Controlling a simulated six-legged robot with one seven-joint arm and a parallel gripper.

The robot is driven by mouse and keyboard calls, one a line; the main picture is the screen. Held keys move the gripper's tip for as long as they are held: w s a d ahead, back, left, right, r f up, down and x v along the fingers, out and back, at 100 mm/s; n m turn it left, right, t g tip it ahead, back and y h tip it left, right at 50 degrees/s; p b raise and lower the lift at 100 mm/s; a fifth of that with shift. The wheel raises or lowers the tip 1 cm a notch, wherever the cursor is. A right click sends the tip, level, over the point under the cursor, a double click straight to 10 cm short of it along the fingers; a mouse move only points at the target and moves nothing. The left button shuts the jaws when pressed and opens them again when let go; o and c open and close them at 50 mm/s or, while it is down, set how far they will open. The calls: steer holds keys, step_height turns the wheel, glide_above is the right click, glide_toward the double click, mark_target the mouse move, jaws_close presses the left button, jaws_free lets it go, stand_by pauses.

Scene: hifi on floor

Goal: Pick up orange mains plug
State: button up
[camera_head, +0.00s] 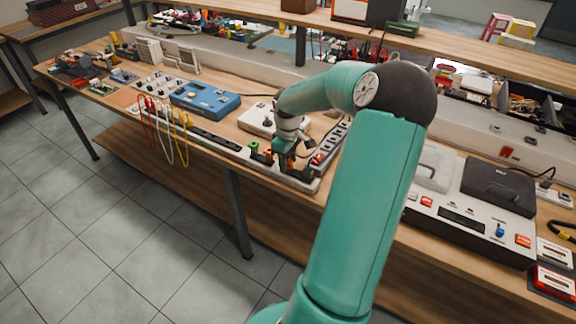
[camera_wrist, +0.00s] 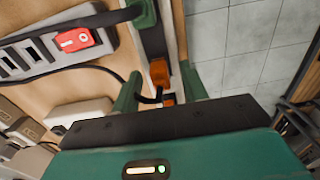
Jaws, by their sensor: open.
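The orange mains plug (camera_wrist: 159,73) shows in the wrist view, in a dark strip along the pale front edge of the bench. A second small orange patch (camera_wrist: 168,99) shows just below it, partly hidden by my gripper; I cannot tell whether it is part of the same plug. My gripper (camera_wrist: 160,88) is open, with one green finger on each side of the orange pieces. I cannot tell whether either finger touches them. In the head view my gripper (camera_head: 284,160) is low over the bench's front edge, hiding part of the strip.
A green plug (camera_wrist: 146,12) stands farther along the strip. A grey socket strip with a red switch (camera_wrist: 73,39) and a black cable lie left in the wrist view. A blue instrument (camera_head: 205,99) and a grey-black device (camera_head: 480,205) stand on the bench. Tiled floor lies in front.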

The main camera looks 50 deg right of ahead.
steer(key=shift+f, duration=0.25)
jaws_close()
steer(key=shift+r, duration=0.15)
